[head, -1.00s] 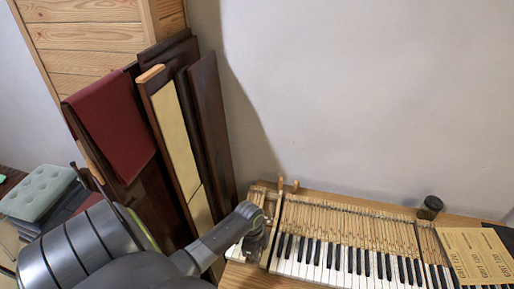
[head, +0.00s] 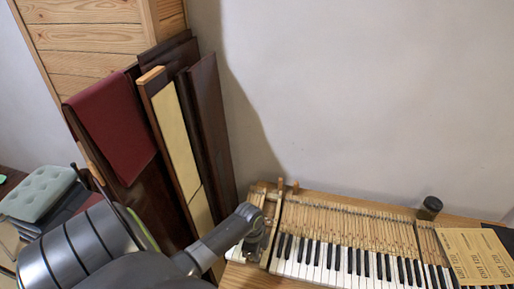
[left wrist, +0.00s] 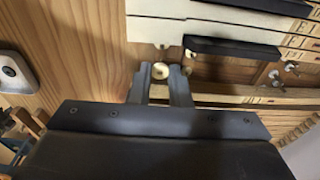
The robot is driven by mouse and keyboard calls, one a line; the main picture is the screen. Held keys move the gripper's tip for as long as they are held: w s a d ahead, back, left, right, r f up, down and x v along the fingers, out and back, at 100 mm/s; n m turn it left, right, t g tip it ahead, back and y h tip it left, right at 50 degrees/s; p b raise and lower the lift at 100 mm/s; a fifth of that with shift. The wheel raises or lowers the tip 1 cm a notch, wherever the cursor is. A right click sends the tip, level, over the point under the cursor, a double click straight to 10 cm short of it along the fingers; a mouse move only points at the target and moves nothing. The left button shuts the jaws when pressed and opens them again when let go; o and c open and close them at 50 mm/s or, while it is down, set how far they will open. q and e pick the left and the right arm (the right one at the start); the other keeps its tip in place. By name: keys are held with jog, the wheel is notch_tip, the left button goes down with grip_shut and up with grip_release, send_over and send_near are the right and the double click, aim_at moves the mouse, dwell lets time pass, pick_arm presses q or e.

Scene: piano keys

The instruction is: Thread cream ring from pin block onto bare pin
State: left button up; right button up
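A cream ring (left wrist: 160,70) sits between the two grey fingertips of my left gripper (left wrist: 161,75) in the left wrist view. The fingers are close together and appear to be shut on it. A small cream piece (left wrist: 187,71) shows just right of the right fingertip. A bare metal pin (left wrist: 190,54) stands just beyond it, near the white key ends. In the head view my left gripper (head: 254,245) is over the left end of the keyboard, its fingertips hard to make out. The pin block cannot be told clearly. My right gripper is not in view.
White keys (left wrist: 200,32) and a black key (left wrist: 232,48) lie beyond the fingers. More pins (left wrist: 273,76) stand to the right. The keyboard (head: 360,240) runs right, with a dark jar (head: 429,207) behind it. Wooden panels (head: 170,130) lean at the left.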

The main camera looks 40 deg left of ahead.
pick_arm(q)
jog(key=shift+f+b, duration=0.65)
jog(key=shift+f, duration=0.35)
dwell(0.4)
jog(key=shift+o, duration=1.2)
jog(key=shift+r, duration=0.15)
jog(key=shift+r+p, duration=1)
jog(key=shift+p, duration=0.3)
